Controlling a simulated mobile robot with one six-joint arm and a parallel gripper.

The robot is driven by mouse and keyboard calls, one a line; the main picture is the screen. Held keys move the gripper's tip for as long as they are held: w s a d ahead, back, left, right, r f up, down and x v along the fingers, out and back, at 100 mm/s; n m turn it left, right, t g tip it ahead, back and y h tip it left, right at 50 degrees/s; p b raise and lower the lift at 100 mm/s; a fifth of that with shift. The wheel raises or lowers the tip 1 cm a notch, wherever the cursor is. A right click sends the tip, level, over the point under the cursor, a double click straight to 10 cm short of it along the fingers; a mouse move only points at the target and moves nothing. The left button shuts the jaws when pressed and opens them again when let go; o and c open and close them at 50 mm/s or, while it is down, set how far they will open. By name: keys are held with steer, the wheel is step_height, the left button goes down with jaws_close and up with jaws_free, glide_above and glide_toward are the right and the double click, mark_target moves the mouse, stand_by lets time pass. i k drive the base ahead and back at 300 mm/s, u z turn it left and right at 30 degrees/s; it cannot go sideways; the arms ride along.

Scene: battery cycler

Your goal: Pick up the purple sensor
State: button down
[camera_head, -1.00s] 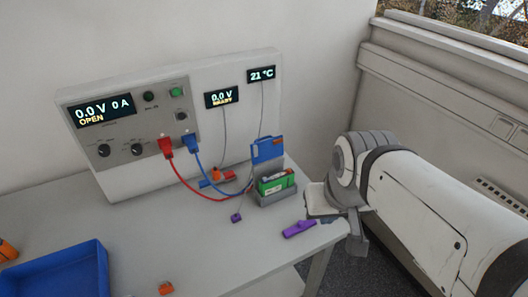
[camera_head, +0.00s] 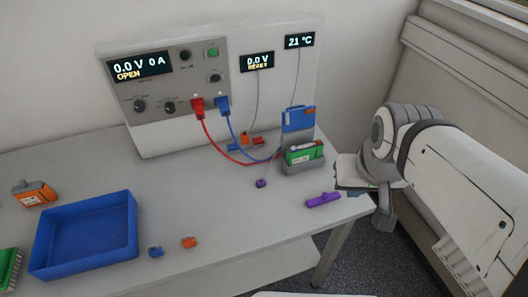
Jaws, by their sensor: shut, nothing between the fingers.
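Two purple things lie on the table: a small purple block (camera_head: 261,183) in front of the grey holder, and a longer purple piece (camera_head: 323,200) near the table's right front edge. A thin cable runs down towards the small block. I cannot tell for certain which one is the sensor. My gripper (camera_head: 370,200) is at the table's right edge, to the right of the longer purple piece and apart from both. It is shut and empty. My arm hides part of it.
The grey holder (camera_head: 306,168) carries a green battery (camera_head: 305,153) and a blue card. The cycler panel (camera_head: 178,84) stands behind, with red and blue cables hanging. A blue tray (camera_head: 85,262), orange pieces (camera_head: 189,242) and a blue piece (camera_head: 155,251) are at left. The table's middle is clear.

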mark_target(260, 183)
steer(key=u, duration=0.55)
steer(key=i, duration=0.35)
steer(key=u, duration=0.2)
